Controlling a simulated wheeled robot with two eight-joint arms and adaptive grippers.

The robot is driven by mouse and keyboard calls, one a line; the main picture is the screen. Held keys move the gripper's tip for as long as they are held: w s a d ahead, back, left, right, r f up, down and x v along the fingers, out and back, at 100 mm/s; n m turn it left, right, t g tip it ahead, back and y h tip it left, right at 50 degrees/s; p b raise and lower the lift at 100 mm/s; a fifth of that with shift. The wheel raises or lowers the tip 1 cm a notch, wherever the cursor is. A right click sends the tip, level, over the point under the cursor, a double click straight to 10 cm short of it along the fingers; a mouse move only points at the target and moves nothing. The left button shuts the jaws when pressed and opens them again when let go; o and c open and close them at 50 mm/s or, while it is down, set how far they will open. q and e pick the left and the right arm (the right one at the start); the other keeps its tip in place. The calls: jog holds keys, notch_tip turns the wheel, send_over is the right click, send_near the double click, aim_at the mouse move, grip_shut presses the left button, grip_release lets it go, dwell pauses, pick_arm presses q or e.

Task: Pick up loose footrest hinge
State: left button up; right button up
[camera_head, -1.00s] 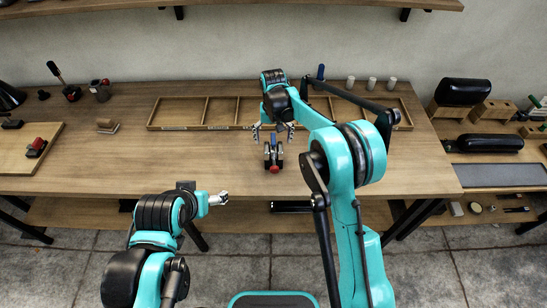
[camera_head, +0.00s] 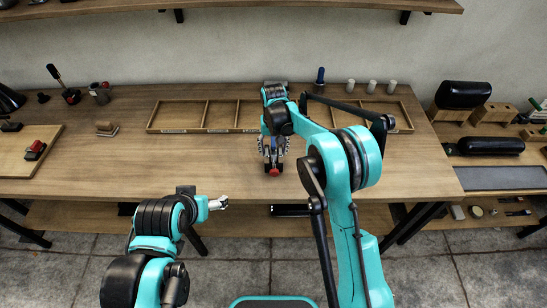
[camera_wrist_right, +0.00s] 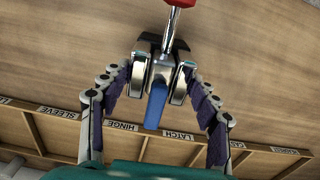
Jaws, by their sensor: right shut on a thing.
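The loose footrest hinge (camera_wrist_right: 160,75) is a metal piece with two round side plates, a blue tab and a rod with a red end. It lies on the wooden table; in the head view its red end (camera_head: 274,172) points toward the front edge. My right gripper (camera_wrist_right: 160,82) is around it, with a finger on each side, shut on it. In the head view the right gripper (camera_head: 273,150) hides most of the hinge. My left gripper (camera_head: 219,202) is low at the front left, off the table; its fingers are too small to read.
A shallow wooden tray (camera_head: 150,127) with labelled compartments stands behind the hinge; labels in the wrist view include HINGE (camera_wrist_right: 122,126) and LATCH (camera_wrist_right: 178,135). A board with a red-topped item (camera_head: 35,150) is at the left. Table space on both sides of the hinge is free.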

jog(key=shift+r, duration=0.1)
notch_tip(320, 180, up, 4)
jog(key=shift+r+p, duration=0.1)
jog(key=shift+p, duration=0.4)
jog(key=s+d+r+p, duration=0.1)
jog(key=s+d+r, duration=0.5)
jog(key=d, duration=0.4)
jog(key=shift+r, duration=0.25)
jog(key=shift+w+a+f+b, duration=0.9)
jog(key=shift+w+a+f, duration=0.1)
jog(key=shift+a+f, duration=0.65)
jog(key=shift+w+a+f+b, duration=0.9)
jog(key=shift+w+a+f, duration=0.1)
jog(key=shift+a+f, duration=0.65)
jog(key=shift+w+a+f+b, duration=0.9)
jog(key=shift+w+a+f, duration=0.1)
jog(key=shift+a+f, duration=0.65)
jog(key=shift+r, duration=0.1)
jog(key=shift+f+b, duration=0.4)
jog(key=shift+f, duration=0.25)
